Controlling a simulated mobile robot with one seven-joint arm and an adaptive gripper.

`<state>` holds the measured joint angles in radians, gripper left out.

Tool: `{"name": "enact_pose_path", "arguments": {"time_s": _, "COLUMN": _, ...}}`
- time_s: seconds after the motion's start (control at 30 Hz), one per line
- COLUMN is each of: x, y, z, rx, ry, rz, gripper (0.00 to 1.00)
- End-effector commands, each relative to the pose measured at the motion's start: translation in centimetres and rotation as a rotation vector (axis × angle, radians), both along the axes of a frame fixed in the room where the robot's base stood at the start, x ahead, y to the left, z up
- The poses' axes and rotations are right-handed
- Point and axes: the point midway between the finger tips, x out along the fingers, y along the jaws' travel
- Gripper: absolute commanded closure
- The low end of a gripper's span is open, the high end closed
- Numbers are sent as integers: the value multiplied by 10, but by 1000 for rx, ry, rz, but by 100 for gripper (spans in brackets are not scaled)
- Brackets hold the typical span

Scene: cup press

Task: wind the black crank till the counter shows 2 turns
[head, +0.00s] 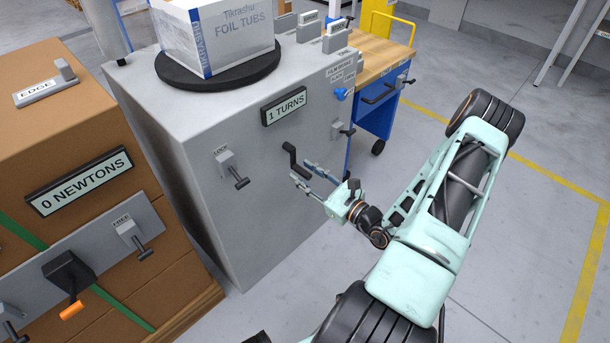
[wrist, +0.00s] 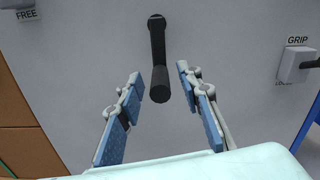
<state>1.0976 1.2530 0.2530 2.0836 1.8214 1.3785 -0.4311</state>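The black crank (head: 293,158) is on the front face of the grey cabinet (head: 237,230), below the counter (head: 284,107), which reads "1 TURNS". In the wrist view the crank (wrist: 158,55) hangs down from its hub, with its handle end pointing toward me. My gripper (head: 303,176) is open, just in front of the crank. In the wrist view the handle end lies between the two fingers of my gripper (wrist: 162,88), with a gap on both sides. I see no contact.
A lever labelled LOCK (head: 231,169) is left of the crank, and a blue knob (head: 342,94) is at upper right. A carton (head: 215,35) stands on the black turntable (head: 220,78). Brown boxes with a "0 NEWTONS" display (head: 80,181) are at left. The floor at right is clear.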

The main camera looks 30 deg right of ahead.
Motion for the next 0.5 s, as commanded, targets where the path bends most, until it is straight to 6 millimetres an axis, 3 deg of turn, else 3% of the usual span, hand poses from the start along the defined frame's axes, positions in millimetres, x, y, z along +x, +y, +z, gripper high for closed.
{"name": "enact_pose_path", "arguments": {"time_s": 0.23, "x": 1, "y": 0, "z": 0, "rx": 0, "ry": 0, "rz": 0, "gripper": 67}}
{"name": "enact_pose_path", "arguments": {"time_s": 0.5, "x": 1, "y": 0, "z": 0, "rx": 0, "ry": 0, "rz": 0, "gripper": 96}}
